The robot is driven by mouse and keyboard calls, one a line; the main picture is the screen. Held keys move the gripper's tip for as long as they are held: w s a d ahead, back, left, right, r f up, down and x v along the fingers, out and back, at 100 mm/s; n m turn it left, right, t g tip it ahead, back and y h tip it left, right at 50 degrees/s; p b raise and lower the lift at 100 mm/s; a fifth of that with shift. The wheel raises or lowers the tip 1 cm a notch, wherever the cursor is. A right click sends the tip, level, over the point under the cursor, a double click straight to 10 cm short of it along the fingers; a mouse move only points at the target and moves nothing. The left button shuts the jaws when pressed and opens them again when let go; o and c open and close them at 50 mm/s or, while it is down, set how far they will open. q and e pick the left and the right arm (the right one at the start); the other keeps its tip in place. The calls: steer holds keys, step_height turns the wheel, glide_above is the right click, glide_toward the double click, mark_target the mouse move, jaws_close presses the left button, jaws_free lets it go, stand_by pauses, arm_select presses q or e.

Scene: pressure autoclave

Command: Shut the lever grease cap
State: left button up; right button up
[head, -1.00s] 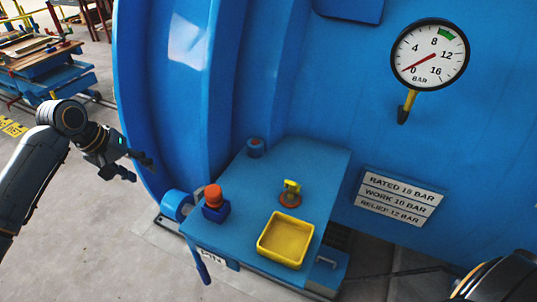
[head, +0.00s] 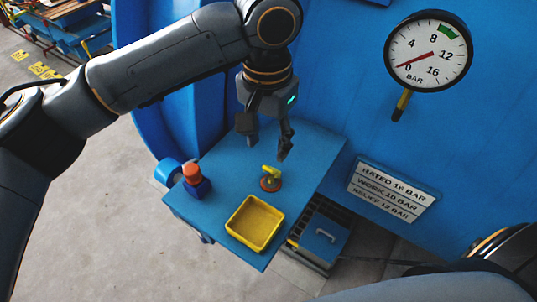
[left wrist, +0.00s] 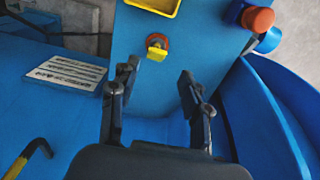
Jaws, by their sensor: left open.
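The small yellow lever on a round orange base, which looks like the lever grease cap (head: 271,170), sits on the blue shelf (head: 222,172). In the left wrist view the yellow lever (left wrist: 157,52) shows just beyond the fingertips, between their lines. My left gripper (head: 266,140) is open and empty, pointing down above and slightly behind the cap, apart from it. Both open fingers show in the left wrist view (left wrist: 158,82). Whether the lever is fully raised is too small to tell. My right gripper is not in view.
A yellow tray (head: 232,234) stands in front of the cap. An orange-topped blue button box (head: 195,180) is at the shelf's left. The blue vessel wall carries a pressure gauge (head: 428,50) and a rating plate (head: 393,190). A blue box (head: 322,243) is below right.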

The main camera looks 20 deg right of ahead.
mark_target(270, 168)
arm_select(q)
steer(key=f+p, duration=0.1)
steer(key=f, duration=0.4)
steer(key=shift+s+d+f+p, duration=0.1)
steer(key=shift+d+f+p, duration=0.1)
steer(key=shift+f+p, duration=0.15)
steer(key=shift+a+f, duration=0.1)
steer(key=shift+f, duration=0.45)
jaws_close()
